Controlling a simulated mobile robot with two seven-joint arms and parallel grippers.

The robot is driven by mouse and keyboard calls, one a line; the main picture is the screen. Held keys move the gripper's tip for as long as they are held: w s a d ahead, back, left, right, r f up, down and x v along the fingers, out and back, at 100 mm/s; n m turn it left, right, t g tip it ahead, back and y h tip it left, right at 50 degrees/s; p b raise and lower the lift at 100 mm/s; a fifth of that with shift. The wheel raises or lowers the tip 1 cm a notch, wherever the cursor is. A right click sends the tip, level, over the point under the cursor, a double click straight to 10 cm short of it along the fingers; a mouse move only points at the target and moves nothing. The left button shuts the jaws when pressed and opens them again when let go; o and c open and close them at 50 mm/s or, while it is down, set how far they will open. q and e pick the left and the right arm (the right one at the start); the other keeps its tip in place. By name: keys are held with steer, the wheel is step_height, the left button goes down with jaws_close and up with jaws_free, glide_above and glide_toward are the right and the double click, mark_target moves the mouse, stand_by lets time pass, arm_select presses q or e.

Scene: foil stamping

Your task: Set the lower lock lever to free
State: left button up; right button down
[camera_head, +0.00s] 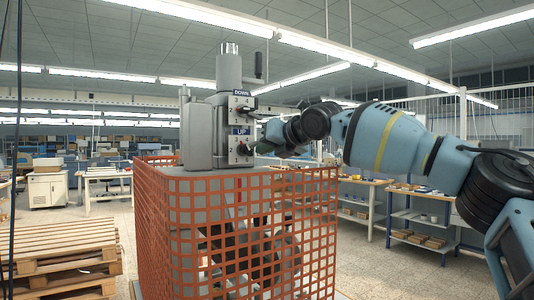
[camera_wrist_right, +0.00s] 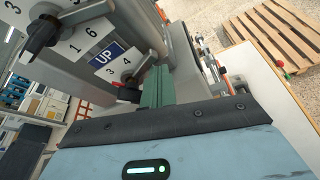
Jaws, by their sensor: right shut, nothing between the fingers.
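The grey machine (camera_head: 228,105) carries a column of dials beside blue DOWN (camera_head: 241,93) and UP (camera_head: 240,131) labels. In the right wrist view the UP label (camera_wrist_right: 103,57) has a large black lever (camera_wrist_right: 43,36) on the dial above it. Below it is a white dial plate (camera_wrist_right: 121,68) with a dark lever (camera_wrist_right: 129,94), partly hidden by my fingers. I cannot read its setting. My right gripper (camera_head: 263,146) is at the lower dial in the head view. Its green fingers (camera_wrist_right: 155,86) are shut and empty, close beside the lower lever; contact is unclear. My left gripper is not in view.
An orange mesh guard (camera_head: 235,235) surrounds the machine's lower part, under my right arm. Wooden pallets (camera_head: 65,250) are stacked at the left. Work tables (camera_head: 372,184) stand behind at the right. Open floor lies between the guard and the tables.

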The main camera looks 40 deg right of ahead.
steer(key=shift+a+r, duration=0.2)
steer(key=shift+r, duration=0.3)
steer(key=shift+a+r, duration=0.2)
steer(key=shift+r, duration=0.3)
steer(key=shift+r, duration=0.25)
